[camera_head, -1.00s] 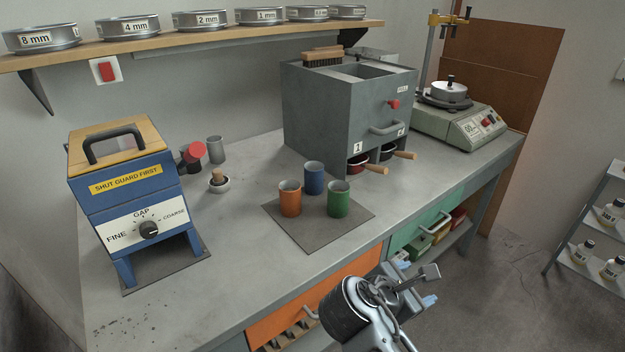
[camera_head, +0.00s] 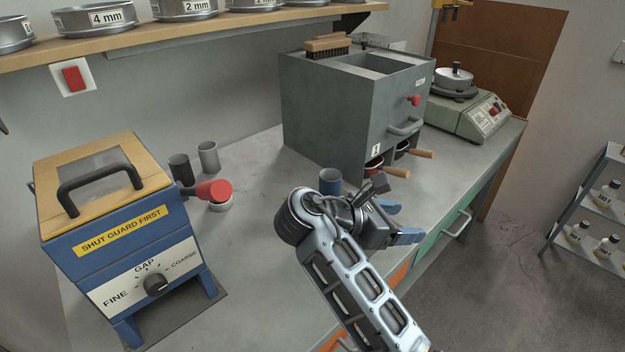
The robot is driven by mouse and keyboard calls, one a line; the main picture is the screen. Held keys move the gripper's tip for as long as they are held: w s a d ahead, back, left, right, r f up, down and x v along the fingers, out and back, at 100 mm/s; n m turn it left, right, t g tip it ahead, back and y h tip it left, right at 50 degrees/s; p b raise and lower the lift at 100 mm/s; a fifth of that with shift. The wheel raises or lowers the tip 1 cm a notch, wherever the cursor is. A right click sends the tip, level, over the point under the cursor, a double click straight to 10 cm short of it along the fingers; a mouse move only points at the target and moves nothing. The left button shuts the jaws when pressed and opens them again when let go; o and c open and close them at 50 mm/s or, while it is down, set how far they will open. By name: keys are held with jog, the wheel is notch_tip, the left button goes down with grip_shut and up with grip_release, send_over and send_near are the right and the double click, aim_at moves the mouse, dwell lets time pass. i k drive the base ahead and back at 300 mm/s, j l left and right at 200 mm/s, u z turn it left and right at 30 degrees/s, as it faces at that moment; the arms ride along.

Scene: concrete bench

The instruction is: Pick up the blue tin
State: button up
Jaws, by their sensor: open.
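The blue tin (camera_head: 329,180) stands on the bench (camera_head: 262,200), just behind my arm. Its rim and upper part show, and its lower part is hidden. My gripper (camera_head: 408,221) is open, with its blue-tipped fingers pointing right. It is to the right of the blue tin in the picture and apart from it, with nothing between the fingers. The orange and green tins and the dark mat are hidden behind my arm.
A grey box (camera_head: 325,115) with pull-out pans stands behind the blue tin. A blue grinder (camera_head: 118,225) stands at left, with a red-ended part (camera_head: 214,190) jutting right. Grey cups (camera_head: 208,157) stand near the wall. A balance (camera_head: 468,115) is at back right.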

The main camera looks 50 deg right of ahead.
aim_at(329, 182)
jog(key=i, duration=0.9)
